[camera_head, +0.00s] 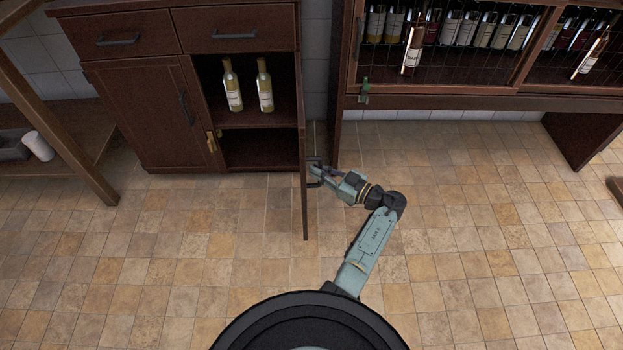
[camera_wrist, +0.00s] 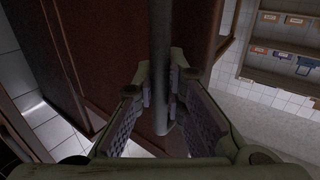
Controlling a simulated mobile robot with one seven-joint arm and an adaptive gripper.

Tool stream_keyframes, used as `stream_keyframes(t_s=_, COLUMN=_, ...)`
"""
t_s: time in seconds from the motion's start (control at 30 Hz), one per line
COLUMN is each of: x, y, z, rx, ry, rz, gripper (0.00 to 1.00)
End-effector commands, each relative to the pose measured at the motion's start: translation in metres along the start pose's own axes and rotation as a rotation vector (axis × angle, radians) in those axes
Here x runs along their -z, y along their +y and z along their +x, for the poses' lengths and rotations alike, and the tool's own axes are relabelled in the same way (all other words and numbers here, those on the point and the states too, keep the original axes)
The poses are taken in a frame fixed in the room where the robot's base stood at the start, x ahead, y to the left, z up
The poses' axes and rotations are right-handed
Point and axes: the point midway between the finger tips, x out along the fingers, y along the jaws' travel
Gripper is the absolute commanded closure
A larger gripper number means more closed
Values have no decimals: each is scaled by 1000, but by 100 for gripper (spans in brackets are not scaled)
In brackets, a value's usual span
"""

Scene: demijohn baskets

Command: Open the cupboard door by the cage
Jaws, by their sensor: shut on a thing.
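The cupboard door by the cage (camera_head: 304,205) stands swung out from the dark wooden cupboard (camera_head: 135,120), seen nearly edge-on in the head view. Its inside edge faces the open compartment. My gripper (camera_head: 316,171) is at the door's right face, shut on the door handle (camera_wrist: 160,50). In the wrist view the handle is a dark upright bar between my two finger pads (camera_wrist: 160,110), with the reddish-brown door panel (camera_wrist: 108,60) behind it. The wire-fronted cage (camera_head: 465,55) with bottles stands to the right of the door.
Two bottles (camera_head: 232,86) (camera_head: 265,86) stand on the shelf in the open compartment. The left cupboard door (camera_head: 150,115) is closed, and two drawers (camera_head: 238,30) above are shut. A wooden table (camera_head: 75,130) stands at the far left. The tiled floor (camera_head: 210,240) around the door is clear.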

Motion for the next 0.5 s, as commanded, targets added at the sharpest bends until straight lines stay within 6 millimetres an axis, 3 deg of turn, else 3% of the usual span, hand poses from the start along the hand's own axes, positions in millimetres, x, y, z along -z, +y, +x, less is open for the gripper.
stream_keyframes(t_s=0.5, x=-3, y=3, z=-7, rx=49, ry=0, rz=8, gripper=100)
